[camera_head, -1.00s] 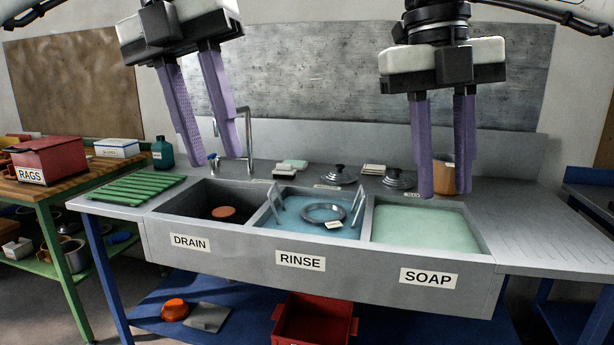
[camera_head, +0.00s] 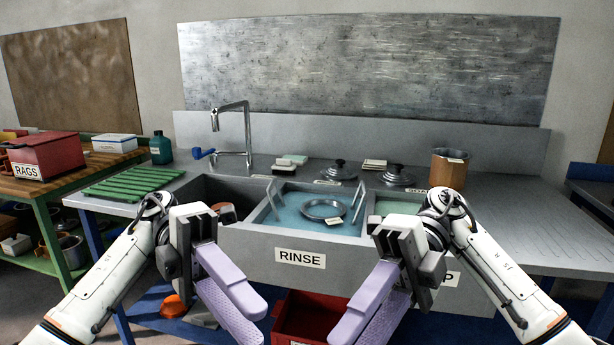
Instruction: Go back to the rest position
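My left gripper (camera_head: 236,312) hangs low in front of the sink, left of centre, with its purple fingers apart and nothing between them. My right gripper (camera_head: 366,322) hangs low to the right of centre, its two purple fingers angled toward the middle. A gap shows between its fingers near the tips, and they hold nothing. Both grippers are in front of the sink's front panel and clear of the basins. My arms hide most of the drain and soap labels and parts of those basins.
The rinse basin (camera_head: 288,220) holds a metal ring-shaped pan or lid (camera_head: 324,209). Two dark-knobbed lids (camera_head: 339,171) and a copper pot (camera_head: 448,169) stand on the back ledge. A faucet (camera_head: 247,135) rises behind. A red bin (camera_head: 305,318) sits below; a green rack (camera_head: 133,183) lies left.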

